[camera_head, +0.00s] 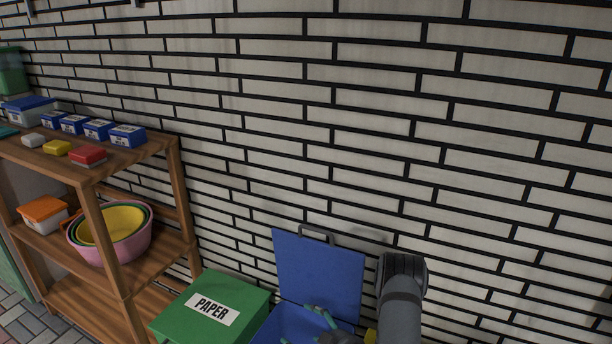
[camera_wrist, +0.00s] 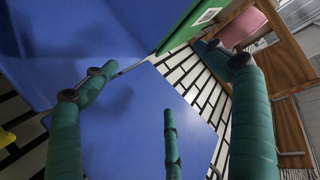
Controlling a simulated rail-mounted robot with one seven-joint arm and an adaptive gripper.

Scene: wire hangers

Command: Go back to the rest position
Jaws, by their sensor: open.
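My gripper (camera_head: 318,322) shows at the bottom of the head view, at the opening of a blue bin (camera_head: 283,325). The bin's blue lid (camera_head: 318,275) stands raised against the wall behind it. In the wrist view my gripper (camera_wrist: 155,85) has its teal fingers spread wide with nothing between them. The blue lid (camera_wrist: 130,130) fills much of that view beyond the fingers. The lower part of the bin and some of my fingers are cut off by the head view's bottom edge. I see no wire hanger in either view.
A green bin marked PAPER (camera_head: 215,305) stands just left of the blue bin. Further left is a wooden shelf (camera_head: 120,190) with small boxes and nested bowls (camera_head: 110,232). A white brick wall (camera_head: 480,150) closes the back. The space above the bins looks clear.

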